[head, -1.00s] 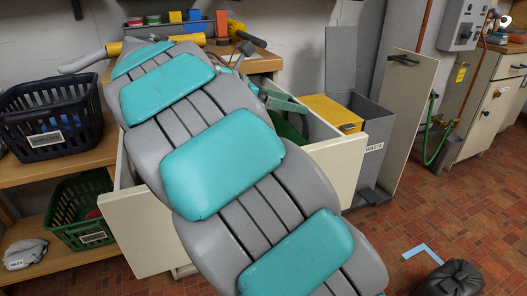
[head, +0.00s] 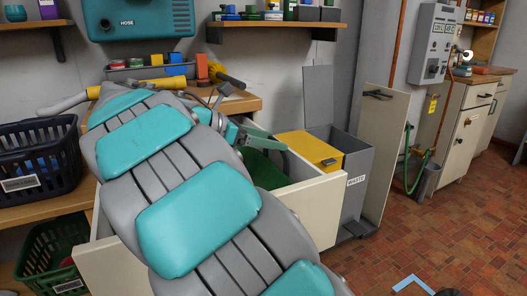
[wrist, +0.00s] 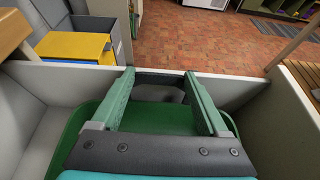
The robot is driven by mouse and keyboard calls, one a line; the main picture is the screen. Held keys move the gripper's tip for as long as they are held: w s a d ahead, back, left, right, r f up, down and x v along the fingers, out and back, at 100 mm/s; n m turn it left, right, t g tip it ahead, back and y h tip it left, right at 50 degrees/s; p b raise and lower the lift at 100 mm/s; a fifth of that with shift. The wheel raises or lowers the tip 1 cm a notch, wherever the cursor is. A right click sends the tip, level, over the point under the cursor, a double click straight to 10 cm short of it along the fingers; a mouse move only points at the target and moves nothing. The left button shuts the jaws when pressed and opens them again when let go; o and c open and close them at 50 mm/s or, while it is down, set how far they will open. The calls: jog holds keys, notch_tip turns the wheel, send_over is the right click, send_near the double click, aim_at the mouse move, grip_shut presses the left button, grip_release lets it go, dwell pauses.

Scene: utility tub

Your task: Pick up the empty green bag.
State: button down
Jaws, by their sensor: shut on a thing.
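The green bag (wrist: 150,121) lies as a broad, round-cornered green shape inside an open pale drawer (wrist: 279,127) in the wrist view. In the head view a green part of it (head: 262,170) shows behind my arm. My gripper (wrist: 160,78) has its two green fingers over the bag, spread apart with a dark band between their tips. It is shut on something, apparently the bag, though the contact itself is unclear. My arm hides most of the drawer in the head view, where my gripper (head: 262,138) is only partly seen.
A dark basket (head: 40,160) and a green basket (head: 50,250) are at left. Brick floor (head: 420,225) is open at right. A blue corner mark (head: 412,284) lies there.

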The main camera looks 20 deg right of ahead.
notch_tip(320, 180, up, 18)
jog(key=p, duration=0.3)
jog(key=shift+f, duration=0.25)
dwell(0.8)
